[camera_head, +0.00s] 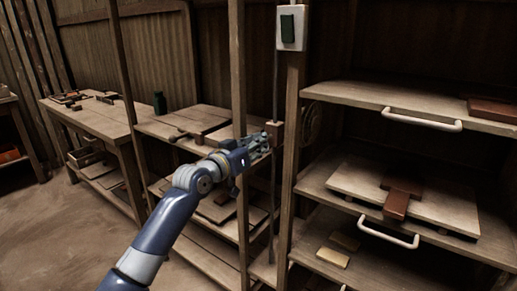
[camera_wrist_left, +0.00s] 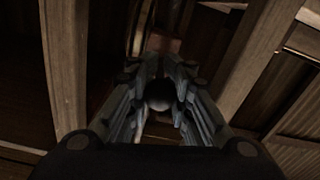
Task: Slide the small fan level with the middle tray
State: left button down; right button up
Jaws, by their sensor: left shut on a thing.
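A small fan (camera_head: 311,122), a dark round shape, shows partly behind the wooden post, beside a brown block (camera_head: 275,134) on a thin vertical rod. My left gripper (camera_head: 266,138) is shut at this block; in the wrist view a round grey knob (camera_wrist_left: 160,95) sits between its fingers (camera_wrist_left: 160,108). The fingers hide most of the grip. The middle tray (camera_head: 440,207) is a pale board on the right-hand rack, lower than the fan, with a brown block (camera_head: 398,203) on it. My right gripper is not in view.
An upper shelf (camera_head: 375,97) has a white handle (camera_head: 420,120); another white handle (camera_head: 388,233) is below the middle tray. A switch box (camera_head: 291,27) tops the post. A wooden upright (camera_head: 237,60) stands close to my left arm. Workbenches (camera_head: 100,118) stand at left.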

pick_arm(q)
jog(key=shift+r, duration=0.1)
dwell(0.3)
jog(key=c, duration=1.4)
grip_release()
jog(key=shift+s+a, duration=0.35)
jog(key=v, duration=1.1)
